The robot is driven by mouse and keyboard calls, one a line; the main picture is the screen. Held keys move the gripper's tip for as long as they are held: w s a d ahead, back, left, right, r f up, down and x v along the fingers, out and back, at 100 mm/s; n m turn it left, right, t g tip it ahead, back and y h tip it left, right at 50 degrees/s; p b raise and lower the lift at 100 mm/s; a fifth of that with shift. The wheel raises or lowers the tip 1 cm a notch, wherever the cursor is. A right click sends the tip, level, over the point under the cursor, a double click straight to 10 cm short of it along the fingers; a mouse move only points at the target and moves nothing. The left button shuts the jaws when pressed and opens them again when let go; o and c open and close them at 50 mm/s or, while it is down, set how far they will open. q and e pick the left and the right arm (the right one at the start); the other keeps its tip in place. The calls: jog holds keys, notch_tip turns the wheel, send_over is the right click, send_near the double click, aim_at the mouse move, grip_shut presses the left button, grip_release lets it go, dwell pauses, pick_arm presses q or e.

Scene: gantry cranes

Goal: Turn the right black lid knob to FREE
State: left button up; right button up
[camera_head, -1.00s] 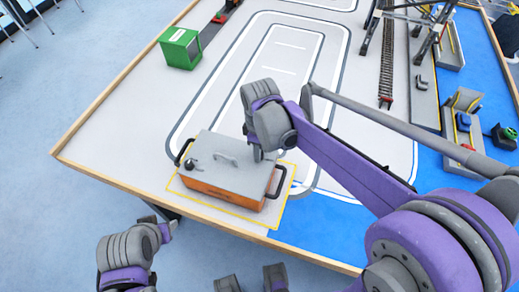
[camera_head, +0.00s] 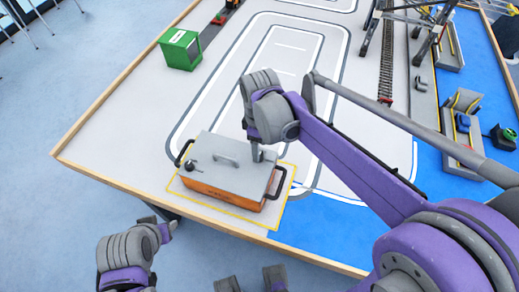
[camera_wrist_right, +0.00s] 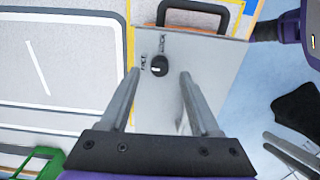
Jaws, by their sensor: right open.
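A grey lid covers an orange box (camera_head: 222,194) at the table's near edge, and the lid (camera_head: 215,170) also fills the middle of the right wrist view. The right black lid knob (camera_wrist_right: 158,66) is round, with a pale mark and small printed labels beside it; the head view hides it behind my right gripper. My right gripper (camera_head: 257,156) points down over the lid's right end. In the right wrist view, its open fingers (camera_wrist_right: 158,76) appear on either side of the knob, without visible contact. My left gripper (camera_head: 171,228) is low at the left, its jaws unclear.
The box has black side handles; the right one (camera_head: 280,181) also shows in the wrist view (camera_wrist_right: 193,12). Another black knob (camera_head: 193,157) and a grey lid handle (camera_head: 226,159) lie left of my gripper. A green box (camera_head: 181,49) stands far back. Table around the lidded box is clear.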

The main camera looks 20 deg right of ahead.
aim_at(262, 156)
notch_tip(262, 156, up, 8)
dwell(0.7)
jog(key=s+d+f+m+t+p, duration=0.1)
jog(key=s+d+f+m+t, duration=0.1)
jog(key=s, duration=0.5)
jog(key=s+d+f+m+t+p, duration=0.1)
jog(key=s+d+f+m+t, duration=0.2)
jog(key=s+f+m, duration=0.3)
jog(key=s+d+m, duration=0.1)
jog(key=m, duration=0.2)
jog(key=shift+s+d+f, duration=0.2)
jog(key=shift+d+f, duration=0.1)
jog(key=shift+c, duration=0.2)
